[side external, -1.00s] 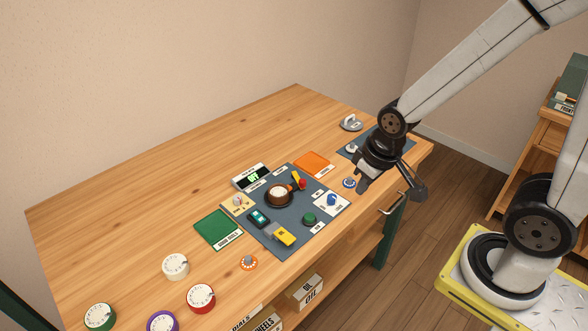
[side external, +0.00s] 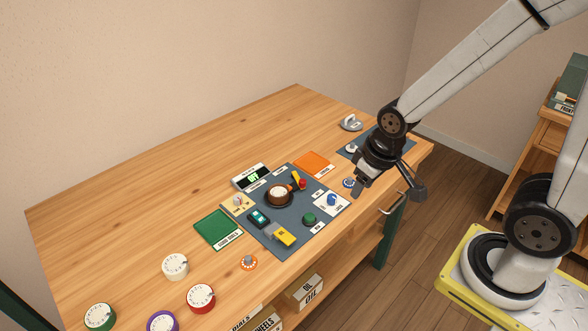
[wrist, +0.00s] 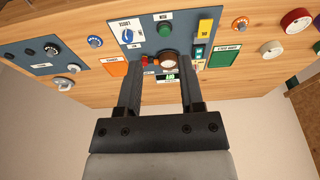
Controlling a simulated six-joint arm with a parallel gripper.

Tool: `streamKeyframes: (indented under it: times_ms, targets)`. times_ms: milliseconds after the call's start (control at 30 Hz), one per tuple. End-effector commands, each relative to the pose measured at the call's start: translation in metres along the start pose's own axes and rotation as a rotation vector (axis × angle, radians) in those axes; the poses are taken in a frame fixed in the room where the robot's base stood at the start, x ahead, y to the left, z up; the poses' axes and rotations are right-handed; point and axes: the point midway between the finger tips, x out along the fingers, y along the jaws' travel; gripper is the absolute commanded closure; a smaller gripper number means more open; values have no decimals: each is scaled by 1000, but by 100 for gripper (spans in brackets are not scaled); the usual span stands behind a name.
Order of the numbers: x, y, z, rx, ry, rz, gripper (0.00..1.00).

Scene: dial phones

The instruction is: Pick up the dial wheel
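The pictures do not settle which part is the dial wheel. A small blue wheel with a pale centre (side external: 349,182) lies on the wood between two grey mats; it also shows in the wrist view (wrist: 95,41). A similar orange wheel (side external: 249,263) lies near the table's front edge, also in the wrist view (wrist: 240,23). My gripper (side external: 358,190) is near the blue wheel, to its right in the side view and apart from it. In the wrist view my gripper (wrist: 160,68) is open, with nothing between its fingers.
The central mat (side external: 265,215) holds a brown round holder with a white-faced part (side external: 279,192), a blue knob (side external: 333,199) and a green button (side external: 309,218). A lit display (side external: 251,177) stands behind. Red (side external: 201,298) and white (side external: 175,266) dials lie front left. The table's back is clear.

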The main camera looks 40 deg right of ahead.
Motion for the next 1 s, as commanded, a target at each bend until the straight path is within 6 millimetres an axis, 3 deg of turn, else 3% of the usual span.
streamKeyframes:
  times_ms: [533, 767, 1000]
  targets:
    - [4, 5, -9, 56, -9, 4, 34]
    - [18, 25, -39, 264, -40, 20, 34]
    - [46, 62, -77, 583, -85, 50, 34]
